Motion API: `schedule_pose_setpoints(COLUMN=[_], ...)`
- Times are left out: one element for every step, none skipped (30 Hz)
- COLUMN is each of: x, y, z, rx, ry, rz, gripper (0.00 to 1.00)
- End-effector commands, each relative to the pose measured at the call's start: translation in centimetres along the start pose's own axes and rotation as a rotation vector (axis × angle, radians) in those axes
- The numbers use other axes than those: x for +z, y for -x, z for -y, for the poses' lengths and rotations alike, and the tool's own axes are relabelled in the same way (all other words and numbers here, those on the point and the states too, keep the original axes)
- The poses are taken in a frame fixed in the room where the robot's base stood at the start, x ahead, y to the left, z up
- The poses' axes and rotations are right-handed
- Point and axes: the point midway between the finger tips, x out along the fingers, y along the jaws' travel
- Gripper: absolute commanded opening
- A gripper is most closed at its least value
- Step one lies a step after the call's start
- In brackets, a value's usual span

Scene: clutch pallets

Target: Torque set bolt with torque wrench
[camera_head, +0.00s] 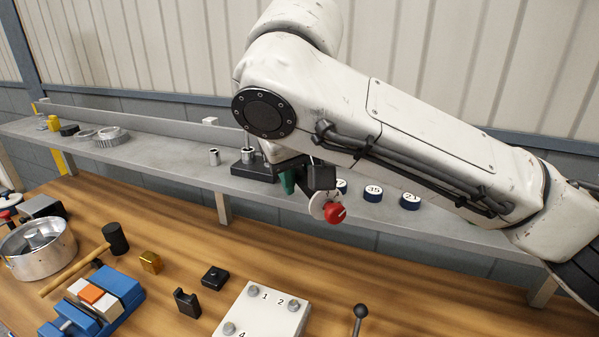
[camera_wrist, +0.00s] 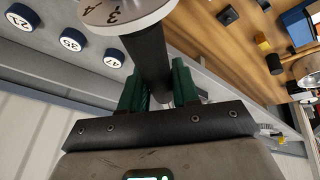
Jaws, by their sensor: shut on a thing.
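My gripper (camera_head: 300,183) is shut on a black-handled tool, which looks like the torque wrench, above the rear shelf's front edge. In the head view the tool's pale disc (camera_head: 317,205) and red end (camera_head: 335,213) show below the jaws. In the wrist view my gripper's green fingers (camera_wrist: 158,80) close around the black handle (camera_wrist: 150,50), and the disc, marked 3, fills the top. A white plate (camera_head: 262,315) with numbered bolts lies on the bench; bolts 1 (camera_head: 254,291), 2 (camera_head: 293,305) and 4 (camera_head: 229,328) show. The tool is apart from them.
The grey shelf (camera_head: 160,160) holds a black block (camera_head: 250,172), a socket (camera_head: 214,157) and numbered blue discs (camera_head: 373,193). On the bench are a blue vise (camera_head: 95,310), a mallet (camera_head: 115,238), a metal pan (camera_head: 38,248), small black blocks (camera_head: 215,278) and a knobbed lever (camera_head: 360,312).

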Motion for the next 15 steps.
schedule_pose_setpoints(x=[-0.04, -0.01, 0.02, 0.04, 0.07, 0.1, 0.12, 0.15, 0.18, 0.2, 0.23, 0.26, 0.28, 0.3, 0.34], y=[0.01, -0.05, -0.12, -0.17, -0.23, -0.3, -0.36, -0.42, -0.5, -0.56, -0.61, -0.69, -0.75, -0.8, -0.88], z=[0.01, 0.02, 0.04, 0.05, 0.06, 0.08, 0.09, 0.1, 0.12, 0.13, 0.14, 0.15, 0.16, 0.17, 0.19], rx=[0.0, 0.0, 0.0, 0.0, 0.0, 0.0, 0.0, 0.0, 0.0, 0.0, 0.0, 0.0, 0.0, 0.0, 0.0], ry=[-0.001, -0.001, -0.001, -0.001, -0.001, -0.001, -0.001, -0.001, -0.001, -0.001, -0.001, -0.001, -0.001, -0.001, -0.001], rz=[-0.004, -0.004, -0.004, -0.004, -0.004, -0.004, -0.004, -0.004, -0.004, -0.004, -0.004, -0.004, -0.004, -0.004, -0.004], gripper=[0.0, 0.0, 0.0, 0.0, 0.0, 0.0, 0.0, 0.0, 0.0, 0.0, 0.0, 0.0, 0.0, 0.0, 0.0])
